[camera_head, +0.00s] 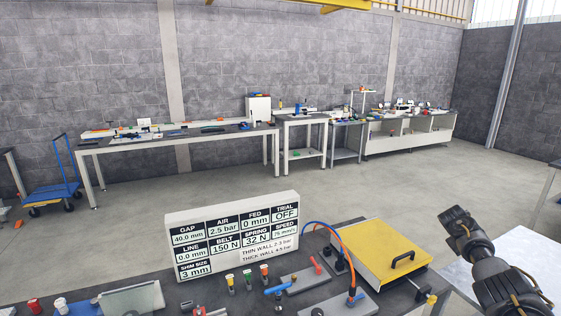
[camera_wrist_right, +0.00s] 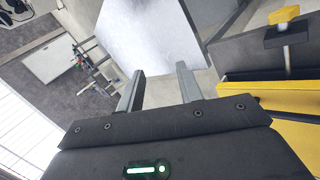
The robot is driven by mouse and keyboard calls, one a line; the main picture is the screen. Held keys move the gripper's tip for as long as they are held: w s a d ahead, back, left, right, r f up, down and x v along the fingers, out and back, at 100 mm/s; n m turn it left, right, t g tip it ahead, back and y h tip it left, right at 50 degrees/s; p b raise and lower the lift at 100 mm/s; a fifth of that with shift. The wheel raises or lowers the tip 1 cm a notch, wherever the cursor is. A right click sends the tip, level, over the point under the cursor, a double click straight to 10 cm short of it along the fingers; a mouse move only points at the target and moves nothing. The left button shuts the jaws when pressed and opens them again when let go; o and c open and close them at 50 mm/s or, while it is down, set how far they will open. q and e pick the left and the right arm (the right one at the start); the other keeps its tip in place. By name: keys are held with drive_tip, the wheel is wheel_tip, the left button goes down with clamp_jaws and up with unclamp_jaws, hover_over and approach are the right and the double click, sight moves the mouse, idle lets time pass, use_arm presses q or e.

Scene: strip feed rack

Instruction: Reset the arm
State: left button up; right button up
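My right gripper (camera_wrist_right: 160,68) shows in the right wrist view with its two grey fingers apart and nothing between them. My right arm comes in at the lower right of the head view, raised beside the dark bench and clear of the things on it. I cannot make out its fingers there. My left arm and left gripper are not in view.
The dark bench holds a white display board (camera_head: 232,232), a yellow-topped box (camera_head: 378,257) with a black handle, small colored knobs and hoses. A pale tabletop (camera_head: 520,240) lies behind my right arm. Open floor (camera_head: 330,185) separates the bench from the far tables. A blue cart (camera_head: 52,192) stands left.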

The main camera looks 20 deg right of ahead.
drive_tip(key=s+d+f+n+t+h, duration=0.1)
drive_tip(key=s+f+n, duration=0.2)
drive_tip(key=s+f, duration=0.35)
drive_tip(key=s+d+f+n+t+h, duration=0.15)
drive_tip(key=s+f, duration=0.25)
drive_tip(key=f, duration=0.5)
drive_tip(key=s+a+f+n+t+y, duration=0.1)
drive_tip(key=s+f+n, duration=0.2)
drive_tip(key=s+f, duration=0.45)
drive_tip(key=s+a+f+n+t+y, duration=0.15)
drive_tip(key=s+f+n, duration=0.25)
drive_tip(key=s, duration=0.6)
drive_tip(key=s+a+f+m+g+y, duration=0.1)
drive_tip(key=s+a+f+y, duration=0.15)
drive_tip(key=a+f, duration=0.9)
drive_tip(key=s+a+f+m+y, duration=0.15)
drive_tip(key=s+a+f, duration=0.25)
drive_tip(key=a+f, duration=0.8)
drive_tip(key=s+a+f+m+y, duration=0.1)
drive_tip(key=a+f+y, duration=0.1)
drive_tip(key=a, duration=1.7)
drive_tip(key=s+a+f+m+y, duration=0.1)
drive_tip(key=a+f+y, duration=0.15)
drive_tip(key=a, duration=1.55)
wheel_tip(320, 180, down, 14)
drive_tip(key=a+b, duration=0.1)
drive_tip(key=b, duration=1.3)
drive_tip(key=shift+f+g, duration=0.25)
drive_tip(key=shift+g, duration=0.15)
